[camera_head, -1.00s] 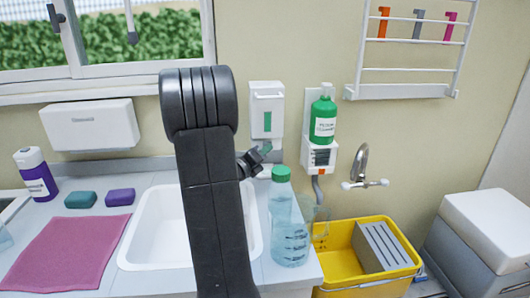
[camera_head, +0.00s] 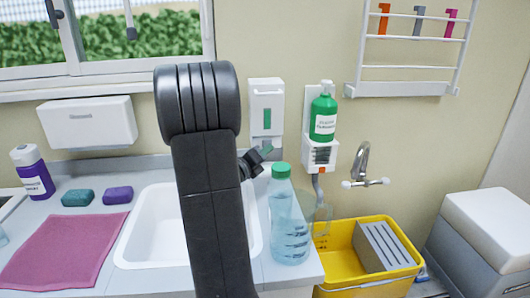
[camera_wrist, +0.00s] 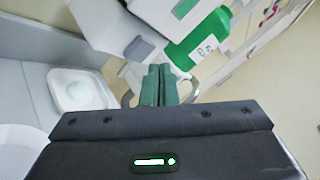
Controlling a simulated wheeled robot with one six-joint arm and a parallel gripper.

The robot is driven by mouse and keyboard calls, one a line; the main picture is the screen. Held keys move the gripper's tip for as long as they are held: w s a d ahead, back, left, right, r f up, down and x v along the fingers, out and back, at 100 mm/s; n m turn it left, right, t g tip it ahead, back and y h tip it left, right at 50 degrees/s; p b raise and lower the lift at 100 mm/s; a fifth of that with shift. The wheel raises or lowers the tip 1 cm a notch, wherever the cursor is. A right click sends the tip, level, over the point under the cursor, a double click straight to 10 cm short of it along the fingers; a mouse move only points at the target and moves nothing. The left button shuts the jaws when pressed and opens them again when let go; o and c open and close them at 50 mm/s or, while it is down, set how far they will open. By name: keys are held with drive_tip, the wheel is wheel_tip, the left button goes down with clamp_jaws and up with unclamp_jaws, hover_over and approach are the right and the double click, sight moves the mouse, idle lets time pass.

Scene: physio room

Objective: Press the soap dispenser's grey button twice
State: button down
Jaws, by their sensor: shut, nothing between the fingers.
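The white soap dispenser (camera_head: 266,95) with a green window strip hangs on the wall above the sink's right end. In the wrist view its white body (camera_wrist: 178,12) is at the top, with the grey button (camera_wrist: 140,49) at its lower edge. My gripper (camera_head: 266,150) is just below the dispenser, partly hidden by my arm. In the wrist view the green fingertips of my gripper (camera_wrist: 159,70) are shut and empty, beside and slightly below the button. I cannot tell whether they touch it. The button is not clear in the head view.
A green bottle (camera_head: 324,108) sits in a white wall holder to the right. A clear bottle with a green cap (camera_head: 288,235) stands on the counter below my gripper. The tap (camera_head: 362,165) and a yellow bin (camera_head: 340,262) are further right; the white sink (camera_head: 150,225) is left.

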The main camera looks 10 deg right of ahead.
drive_tip(key=s+b, duration=0.2)
drive_tip(key=s, duration=0.3)
idle(0.7)
